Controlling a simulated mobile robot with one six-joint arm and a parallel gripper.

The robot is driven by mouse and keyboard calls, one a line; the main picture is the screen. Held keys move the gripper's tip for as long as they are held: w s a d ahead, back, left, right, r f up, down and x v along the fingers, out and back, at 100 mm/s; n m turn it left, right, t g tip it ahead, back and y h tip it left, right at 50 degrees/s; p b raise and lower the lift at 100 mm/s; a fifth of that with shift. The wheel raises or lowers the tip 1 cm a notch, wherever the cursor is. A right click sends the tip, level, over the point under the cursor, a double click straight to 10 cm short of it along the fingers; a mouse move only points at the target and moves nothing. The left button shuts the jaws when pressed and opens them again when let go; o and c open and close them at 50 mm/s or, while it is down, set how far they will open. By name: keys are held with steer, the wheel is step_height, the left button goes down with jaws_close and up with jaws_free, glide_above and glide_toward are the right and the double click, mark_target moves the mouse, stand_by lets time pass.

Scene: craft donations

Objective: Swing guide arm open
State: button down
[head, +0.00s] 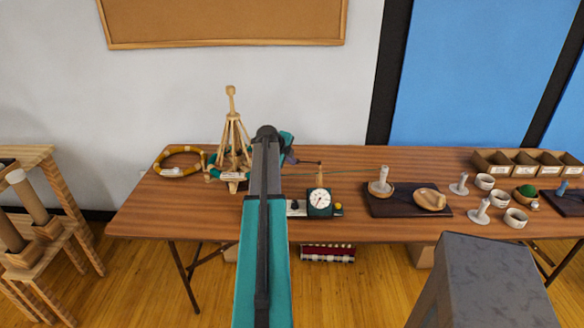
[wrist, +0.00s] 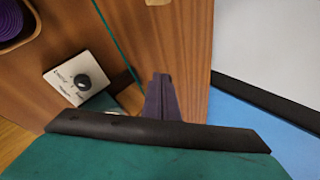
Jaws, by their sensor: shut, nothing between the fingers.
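A thin dark rod (head: 307,162), which looks like the guide arm, reaches sideways above the table near a short wooden post (head: 320,178). A dark box with a white dial (head: 319,199) stands below it. My gripper (head: 291,158) is partly hidden behind my own teal arm, near the rod's left end; I cannot tell whether they touch. In the wrist view my dark fingers (wrist: 161,78) are together and empty over the wooden tabletop. The rod is not clearly visible there. A white plate with a black knob (wrist: 84,82) lies to their left.
A wooden yarn stand (head: 231,135) and a yellow ring (head: 179,162) are left of my arm. Cups, spools and a compartment box (head: 527,174) fill the right end.

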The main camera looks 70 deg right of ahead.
stand_by(0.4)
steer(key=shift+s+a+b, duration=0.4)
steer(key=shift+s+a, duration=0.1)
stand_by(0.3)
steer(key=w+a+f+b+v, duration=0.1)
steer(key=w+b+v, duration=0.1)
steer(key=v, duration=1.1)
steer(key=shift+a+f+b, duration=0.25)
steer(key=shift+b, duration=0.55)
steer(key=shift+w, duration=0.1)
